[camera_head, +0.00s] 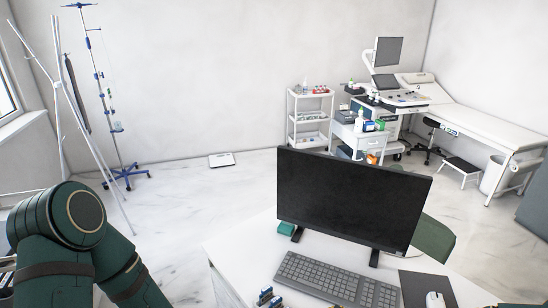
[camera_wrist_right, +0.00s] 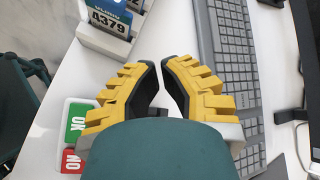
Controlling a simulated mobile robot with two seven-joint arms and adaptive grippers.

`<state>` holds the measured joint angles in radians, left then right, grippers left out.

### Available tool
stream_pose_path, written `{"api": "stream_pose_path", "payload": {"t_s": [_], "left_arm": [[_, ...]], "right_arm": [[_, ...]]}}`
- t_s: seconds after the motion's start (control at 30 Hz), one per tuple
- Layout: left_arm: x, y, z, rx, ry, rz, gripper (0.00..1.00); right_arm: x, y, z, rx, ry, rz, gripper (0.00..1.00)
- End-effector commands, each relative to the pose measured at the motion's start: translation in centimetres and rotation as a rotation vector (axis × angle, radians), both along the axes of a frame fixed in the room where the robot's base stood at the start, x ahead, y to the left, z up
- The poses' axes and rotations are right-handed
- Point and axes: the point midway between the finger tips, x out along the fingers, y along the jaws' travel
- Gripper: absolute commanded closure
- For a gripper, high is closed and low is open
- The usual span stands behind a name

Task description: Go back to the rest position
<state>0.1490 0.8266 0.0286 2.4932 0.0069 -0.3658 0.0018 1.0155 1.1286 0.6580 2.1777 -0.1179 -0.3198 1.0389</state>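My left arm (camera_head: 75,235), dark green with a black band, shows at the lower left of the head view. Its gripper is out of frame. My right gripper (camera_wrist_right: 161,66) shows in the right wrist view, with yellow ridged fingers and dark inner pads. Its fingertips are apart with a narrow gap, and nothing is between them. It is over the white desk (camera_head: 232,254), on the near side of the keyboard (camera_head: 335,284). The right gripper does not show in the head view.
A monitor (camera_head: 350,198) stands behind the keyboard, with a mouse (camera_head: 434,299) on a dark pad (camera_head: 418,288) to the right.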

Motion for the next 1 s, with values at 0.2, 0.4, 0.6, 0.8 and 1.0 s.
{"api": "stream_pose_path", "payload": {"t_s": [0.2,0.4,0.6,0.8,1.0], "left_arm": [[0.0,0.0,-0.9,0.002,0.0,0.0,0.53],[0.0,-0.1,-1.6,0.003,0.001,0.0,0.53],[0.0,-0.1,-2.1,0.004,0.001,0.001,0.53],[0.0,-0.1,-2.3,0.004,0.001,0.001,0.53],[0.1,-0.1,-2.3,0.004,0.001,0.001,0.53]], "right_arm": [[-5.5,5.3,-1.5,-0.3,-0.101,0.482,1.0],[-9.7,6.5,-1.7,-0.555,-0.223,0.896,1.0],[-12.3,6.1,-1.1,-0.748,-0.333,1.216,1.0],[-13.1,5.7,-0.6,-0.832,-0.384,1.355,1.0],[-13.2,5.6,-0.6,-0.839,-0.389,1.368,1.0]]}}
